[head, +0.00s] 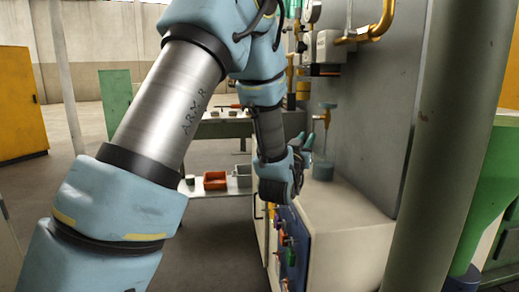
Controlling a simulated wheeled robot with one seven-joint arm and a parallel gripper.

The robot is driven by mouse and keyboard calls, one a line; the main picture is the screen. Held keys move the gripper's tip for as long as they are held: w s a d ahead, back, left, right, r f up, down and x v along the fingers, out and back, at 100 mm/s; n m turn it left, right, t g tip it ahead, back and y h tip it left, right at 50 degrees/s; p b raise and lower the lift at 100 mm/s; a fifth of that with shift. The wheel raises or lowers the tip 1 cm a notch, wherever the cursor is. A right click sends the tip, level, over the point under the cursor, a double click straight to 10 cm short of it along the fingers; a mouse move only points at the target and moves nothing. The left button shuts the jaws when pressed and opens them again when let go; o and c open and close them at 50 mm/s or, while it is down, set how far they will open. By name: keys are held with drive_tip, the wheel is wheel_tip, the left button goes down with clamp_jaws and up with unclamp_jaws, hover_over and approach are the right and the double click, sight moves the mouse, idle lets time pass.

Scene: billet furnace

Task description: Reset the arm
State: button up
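My arm crosses the left and middle of the head view, raised and bent. Its last links hang down in front of the furnace unit. My gripper (303,150) is at the end of the dark wrist, beside the left edge of the pale cabinet top (345,200). It is small and partly hidden by the wrist, so I cannot tell whether its fingers are apart or holding anything. A blue-grey cylindrical base with a thin stem and round top (323,168) stands on the cabinet just right of it.
A blue panel with coloured knobs (291,245) is on the cabinet front. A grey post (440,150) stands close on the right. A bench behind carries a red-orange bin (215,180). A yellow cabinet (20,90) is far left. Floor on the left is open.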

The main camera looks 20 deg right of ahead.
drive_tip(key=w+a+f+n+g+y, duration=0.25)
drive_tip(key=a+f+y, duration=0.25)
drive_tip(key=a, duration=0.6)
drive_tip(key=w+a+f+n+g+y, duration=0.1)
drive_tip(key=a+f+g+y, duration=0.25)
drive_tip(key=a+f, duration=0.45)
drive_tip(key=s+a+f+n+g+y, duration=0.3)
drive_tip(key=s+a+g+y, duration=0.3)
drive_tip(key=s+a, duration=1.15)
wheel_tip(320, 180, up, 20)
drive_tip(key=a+g+h+p, duration=0.1)
drive_tip(key=a+g+p, duration=0.1)
drive_tip(key=p, duration=1.8)
drive_tip(key=shift+s+a+r, duration=0.2)
drive_tip(key=shift+s+a, duration=0.1)
drive_tip(key=shift+a, duration=0.05)
drive_tip(key=shift+d+n, duration=0.1)
drive_tip(key=shift+n, duration=0.15)
